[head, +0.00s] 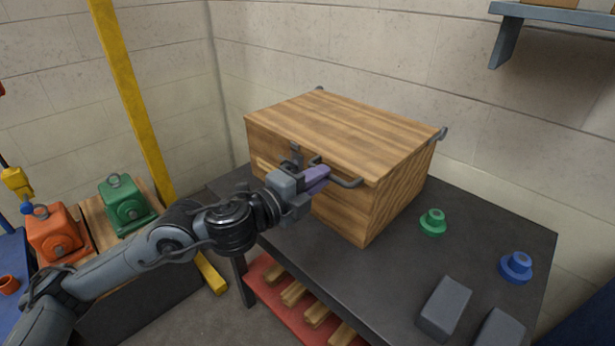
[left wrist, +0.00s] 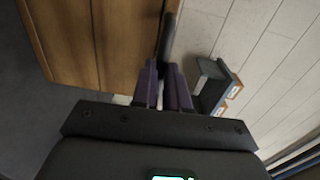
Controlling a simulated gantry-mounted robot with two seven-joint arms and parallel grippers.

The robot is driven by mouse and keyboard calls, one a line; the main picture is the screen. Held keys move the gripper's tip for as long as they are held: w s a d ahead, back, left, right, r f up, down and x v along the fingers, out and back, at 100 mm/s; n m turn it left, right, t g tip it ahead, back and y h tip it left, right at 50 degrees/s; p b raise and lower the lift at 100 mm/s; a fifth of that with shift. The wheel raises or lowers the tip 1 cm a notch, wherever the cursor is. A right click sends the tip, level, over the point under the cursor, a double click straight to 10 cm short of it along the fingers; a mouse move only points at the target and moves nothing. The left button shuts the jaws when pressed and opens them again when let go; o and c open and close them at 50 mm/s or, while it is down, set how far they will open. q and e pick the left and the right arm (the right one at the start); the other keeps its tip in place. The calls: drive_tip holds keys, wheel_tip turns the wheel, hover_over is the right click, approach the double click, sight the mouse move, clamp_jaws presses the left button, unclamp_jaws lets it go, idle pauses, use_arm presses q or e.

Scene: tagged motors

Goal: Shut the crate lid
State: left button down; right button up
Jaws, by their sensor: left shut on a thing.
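The wooden crate (head: 400,195) stands on the dark table against the wall corner. Its wooden lid (head: 345,128) lies flat over the top and looks shut, with no gap that I can see. A dark bar handle (head: 346,182) runs along the lid's front edge. My left gripper (head: 318,176) is at the crate's front, its purple fingers shut on the handle. In the left wrist view the handle bar (left wrist: 167,45) runs between the fingers, and the wooden surface (left wrist: 105,40) fills the left. My right gripper is not in view.
On the dark table (head: 395,265), right of the crate, are a green flanged part (head: 433,222), a blue one (head: 516,267) and grey blocks (head: 444,306). Green (head: 127,205) and orange (head: 58,236) motors stand at left. A wall shelf (head: 555,14) is upper right.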

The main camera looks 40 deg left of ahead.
use_arm(q)
wheel_tip(320, 180, down, 2)
drive_tip(key=shift+w, duration=0.1)
drive_tip(key=c, duration=1.1)
unclamp_jaws()
drive_tip(key=shift+c, duration=0.2)
drive_tip(key=shift+r, duration=0.1)
drive_tip(key=shift+r, duration=0.15)
